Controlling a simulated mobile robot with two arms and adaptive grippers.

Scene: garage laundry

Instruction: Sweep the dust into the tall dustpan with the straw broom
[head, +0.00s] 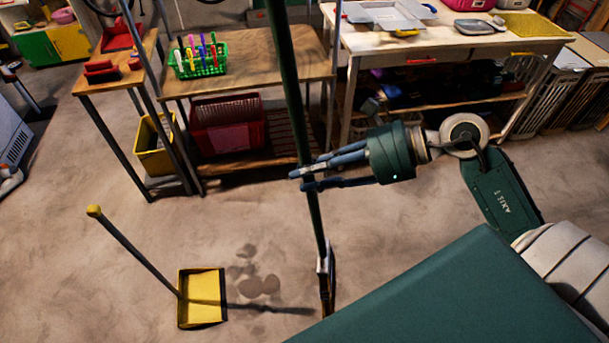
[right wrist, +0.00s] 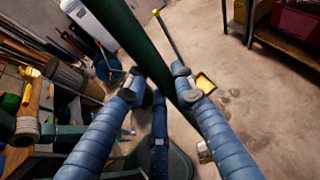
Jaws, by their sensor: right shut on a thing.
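The tall dustpan stands on the floor, with a yellow pan (head: 201,298) and a dark upright handle with a yellow tip. It also shows in the right wrist view (right wrist: 205,82). The dust (head: 258,286) lies in several dark patches on the floor just right of the pan. The broom (head: 290,85) has a long dark green handle and stands nearly upright; its head (head: 326,280) is low, right of the dust, seen edge-on. My right gripper (head: 306,178) is shut on the handle; its blue fingers (right wrist: 163,85) close around it in the right wrist view. My left gripper is out of view.
Wooden tables (head: 262,60) with a green basket (head: 198,60) of coloured items stand behind. Below them are a red crate (head: 228,122) and a yellow bin (head: 156,148). Wire-fronted bins (head: 545,100) stand at right. The floor around the dustpan and dust is clear.

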